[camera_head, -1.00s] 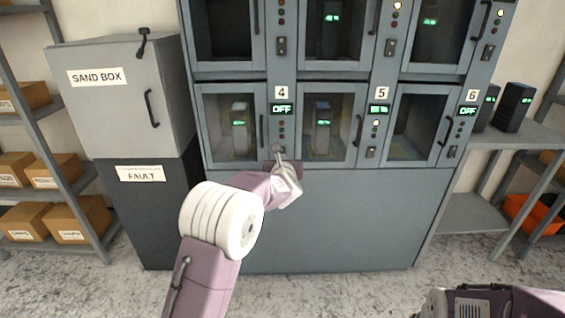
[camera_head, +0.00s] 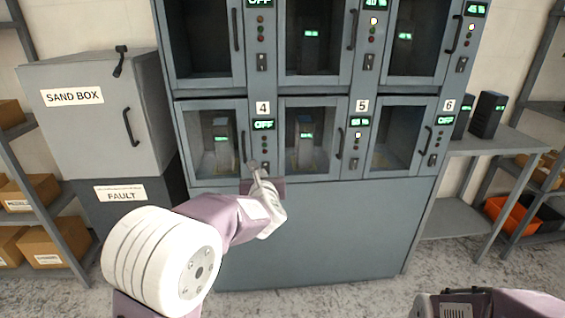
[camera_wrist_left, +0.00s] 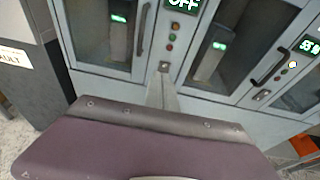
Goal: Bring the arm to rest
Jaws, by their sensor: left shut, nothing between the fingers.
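My left arm comes in from the lower left of the head view. Its left gripper (camera_head: 255,168) is shut and empty, in front of the locker cabinet (camera_head: 310,235), just below the key switch of compartment 4. In the left wrist view the shut gripper (camera_wrist_left: 163,85) points at that switch; whether it touches is hard to tell. The door of compartment 4 (camera_head: 213,140) is closed with a battery inside, and its display reads OFF (camera_head: 264,125). Part of my right arm shows at the lower right of the head view; its fingers are not visible.
A grey sand box (camera_head: 95,110) stands left of the cabinet on a dark FAULT bin (camera_head: 125,193). Shelves with cardboard boxes (camera_head: 30,190) are at far left. A side table (camera_head: 500,145) with two dark batteries (camera_head: 487,114) is at right. The floor before the cabinet looks clear.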

